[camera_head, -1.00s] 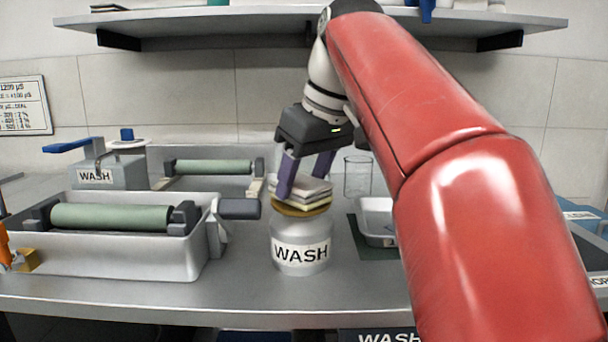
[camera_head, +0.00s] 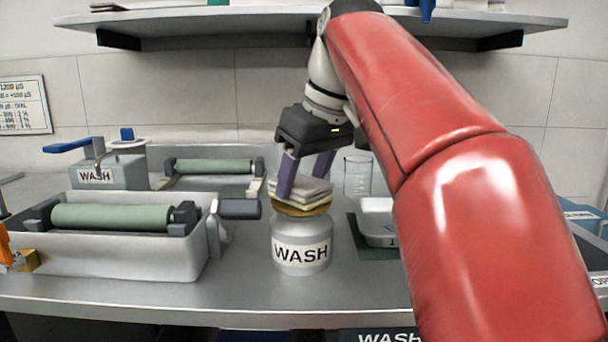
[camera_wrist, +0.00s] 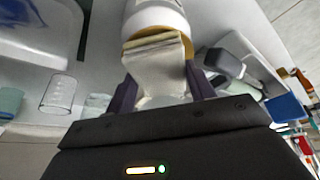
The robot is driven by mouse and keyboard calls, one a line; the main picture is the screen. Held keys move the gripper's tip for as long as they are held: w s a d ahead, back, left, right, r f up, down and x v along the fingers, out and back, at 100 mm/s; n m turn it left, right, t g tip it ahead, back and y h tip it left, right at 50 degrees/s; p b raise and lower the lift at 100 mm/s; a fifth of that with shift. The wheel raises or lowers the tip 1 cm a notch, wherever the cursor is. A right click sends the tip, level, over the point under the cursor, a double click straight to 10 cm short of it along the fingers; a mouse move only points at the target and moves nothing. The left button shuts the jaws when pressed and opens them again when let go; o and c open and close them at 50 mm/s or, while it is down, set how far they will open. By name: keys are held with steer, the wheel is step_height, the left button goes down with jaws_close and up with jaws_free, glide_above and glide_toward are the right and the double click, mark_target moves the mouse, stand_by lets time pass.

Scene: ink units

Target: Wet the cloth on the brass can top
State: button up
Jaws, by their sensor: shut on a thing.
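A folded pale cloth (camera_head: 303,190) lies in layers on the brass top (camera_head: 301,209) of a white can (camera_head: 301,244) labelled WASH. My gripper (camera_head: 304,178) is above the can, with its purple fingers pointing down and shut on the cloth, one on each side. In the wrist view the cloth (camera_wrist: 158,72) shows between the two fingers (camera_wrist: 160,95), against the brass top (camera_wrist: 151,45). The cloth hides most of the brass top. The wetness of the cloth cannot be told.
A grey tray with a green roller (camera_head: 110,216) stands left of the can, its dark handle (camera_head: 239,209) close by. A glass beaker (camera_head: 358,175) stands behind right. A small white tray (camera_head: 376,221) is on the right. A shelf (camera_head: 240,22) hangs above.

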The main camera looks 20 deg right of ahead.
mark_target(305, 181)
step_height(305, 181, up, 2)
steer(key=shift+r+p, duration=0.2)
steer(key=shift+p, duration=0.6)
steer(key=shift+r, duration=2)
